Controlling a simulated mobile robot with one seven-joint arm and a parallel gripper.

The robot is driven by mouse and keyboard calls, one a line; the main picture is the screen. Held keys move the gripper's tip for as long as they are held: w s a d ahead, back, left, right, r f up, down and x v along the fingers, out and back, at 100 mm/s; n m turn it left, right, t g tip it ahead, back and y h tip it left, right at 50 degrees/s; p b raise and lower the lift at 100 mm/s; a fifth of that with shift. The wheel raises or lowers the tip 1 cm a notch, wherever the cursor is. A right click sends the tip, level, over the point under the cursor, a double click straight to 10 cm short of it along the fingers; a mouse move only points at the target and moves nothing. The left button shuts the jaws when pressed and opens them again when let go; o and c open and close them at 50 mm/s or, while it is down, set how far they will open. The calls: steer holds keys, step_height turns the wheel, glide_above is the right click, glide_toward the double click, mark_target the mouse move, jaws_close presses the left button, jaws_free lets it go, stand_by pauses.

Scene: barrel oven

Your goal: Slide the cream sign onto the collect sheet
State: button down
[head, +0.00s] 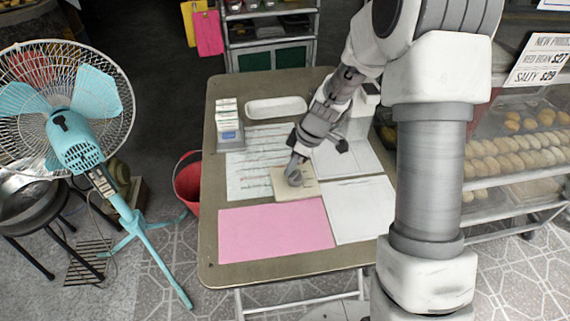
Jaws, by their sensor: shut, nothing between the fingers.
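The cream sign (309,187) lies flat near the middle of the table, partly over the lined white sheet (245,175). My gripper (294,180) is shut and points down onto the sign, hiding part of it; I cannot tell whether it touches. A pink sheet (275,232) lies in front of the sign, and the sign's front edge is at or very near its back edge. Two more white sheets, one at the right front (362,210) and one behind it (352,160), lie to the right. No collect label is readable on any sheet.
A white tray (276,108) and a small stacked item on a blue-grey base (229,130) stand at the table's back left. A teal fan (75,140) and red bucket (187,185) stand to the left. Bread shelves (515,150) stand to the right.

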steer(key=s+d+b, duration=0.1)
steer(key=d, duration=0.3)
steer(key=s+d+b, duration=0.2)
steer(key=d, duration=0.2)
steer(key=s+d+b, duration=0.2)
steer(key=d, duration=0.2)
steer(key=shift+d+f, duration=0.1)
steer(key=shift+s+d+b, duration=0.25)
steer(key=shift+d+b, duration=0.1)
steer(key=shift+d, duration=0.25)
